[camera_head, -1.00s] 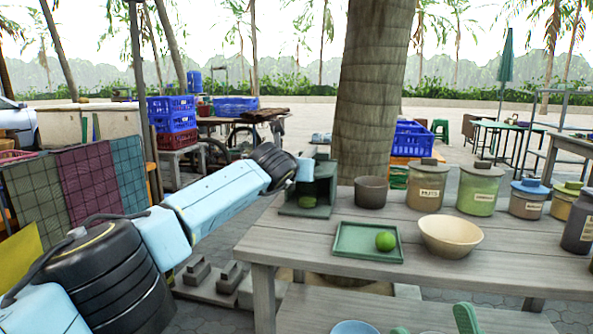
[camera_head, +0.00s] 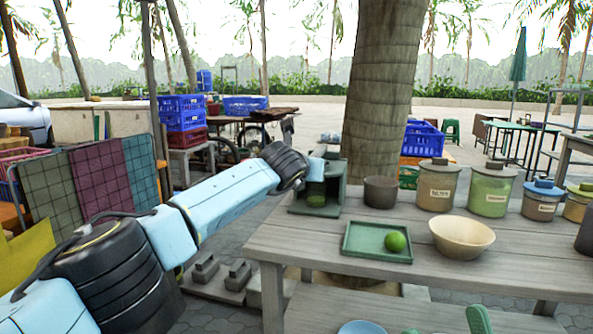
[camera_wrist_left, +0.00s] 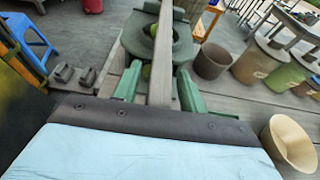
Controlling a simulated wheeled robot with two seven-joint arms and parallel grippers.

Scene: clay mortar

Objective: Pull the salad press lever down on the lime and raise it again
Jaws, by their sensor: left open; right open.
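The dark green salad press (camera_head: 330,205) stands at the table's left end. A green lime (camera_head: 316,200) shows inside it, partly shaded. My left arm reaches in from the left, and its wrist covers the top of the press. In the left wrist view, my left gripper (camera_wrist_left: 158,88) is open. Its green fingers stand apart on either side of the press's long grey lever (camera_wrist_left: 162,58). Whether they touch it I cannot tell. My right gripper (camera_head: 440,326) is open and empty at the bottom edge, mostly cut off.
A green tray (camera_head: 362,252) with another lime (camera_head: 396,242) lies right of the press. A brown pot (camera_head: 380,192), a cream bowl (camera_head: 462,238) and several lidded jars stand further right. The table's front middle is bare. A blue bowl (camera_head: 362,328) sits below.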

